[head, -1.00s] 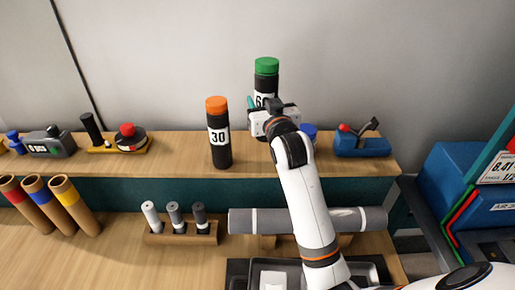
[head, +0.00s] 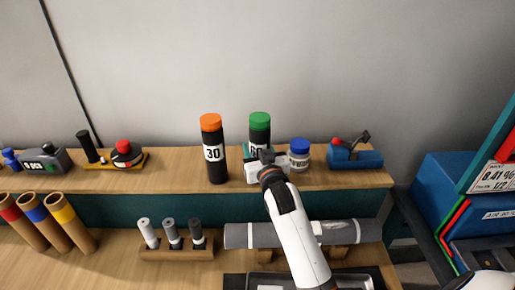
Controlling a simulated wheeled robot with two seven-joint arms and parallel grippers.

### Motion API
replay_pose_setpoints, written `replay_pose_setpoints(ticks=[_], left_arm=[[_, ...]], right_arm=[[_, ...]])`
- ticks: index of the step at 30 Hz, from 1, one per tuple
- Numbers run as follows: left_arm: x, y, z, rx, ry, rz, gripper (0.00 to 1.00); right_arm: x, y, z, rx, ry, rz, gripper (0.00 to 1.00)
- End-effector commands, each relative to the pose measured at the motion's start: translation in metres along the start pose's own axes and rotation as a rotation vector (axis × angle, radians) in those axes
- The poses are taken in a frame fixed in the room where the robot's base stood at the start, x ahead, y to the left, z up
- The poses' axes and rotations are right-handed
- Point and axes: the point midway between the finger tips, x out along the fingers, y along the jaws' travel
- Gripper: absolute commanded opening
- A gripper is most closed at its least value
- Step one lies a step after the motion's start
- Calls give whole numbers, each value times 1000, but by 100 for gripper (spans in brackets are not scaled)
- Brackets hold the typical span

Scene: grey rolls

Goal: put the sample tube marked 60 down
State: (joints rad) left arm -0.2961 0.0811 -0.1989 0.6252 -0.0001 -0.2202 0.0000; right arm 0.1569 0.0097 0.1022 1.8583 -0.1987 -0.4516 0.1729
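The sample tube marked 60 (head: 259,137), black with a green cap, stands upright at the back shelf. Its cap is about level with that of the tube marked 30 (head: 217,168), black with an orange cap, to its left. My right gripper (head: 258,155) is at the 60 tube from the front, with its fingers around the body and apparently shut on it. The gripper hides the tube's lower part and base, so contact with the shelf (head: 180,177) is not visible. My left gripper is not in view.
A blue-capped jar (head: 299,158) stands close to the right of my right gripper. Further right is a blue device with a lever (head: 354,158). A grey roll (head: 240,236) lies below in front.

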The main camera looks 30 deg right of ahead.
Motion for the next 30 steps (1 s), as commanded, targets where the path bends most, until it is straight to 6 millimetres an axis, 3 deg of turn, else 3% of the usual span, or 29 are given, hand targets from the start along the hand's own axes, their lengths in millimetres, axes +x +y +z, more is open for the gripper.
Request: replay_pose_setpoints(ticks=[4,5,9,20,23,30], left_arm=[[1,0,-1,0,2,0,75],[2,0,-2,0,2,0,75],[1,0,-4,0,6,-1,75],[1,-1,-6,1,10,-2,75],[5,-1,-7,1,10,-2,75],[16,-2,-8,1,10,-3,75]], right_arm=[[0,0,-2,0,-1,0,26],[0,0,-2,0,0,0,52],[0,0,-2,0,0,0,72],[-4,0,0,0,-1,0,72],[-17,0,-2,0,0,0,72],[-69,0,-3,0,0,0,72]])
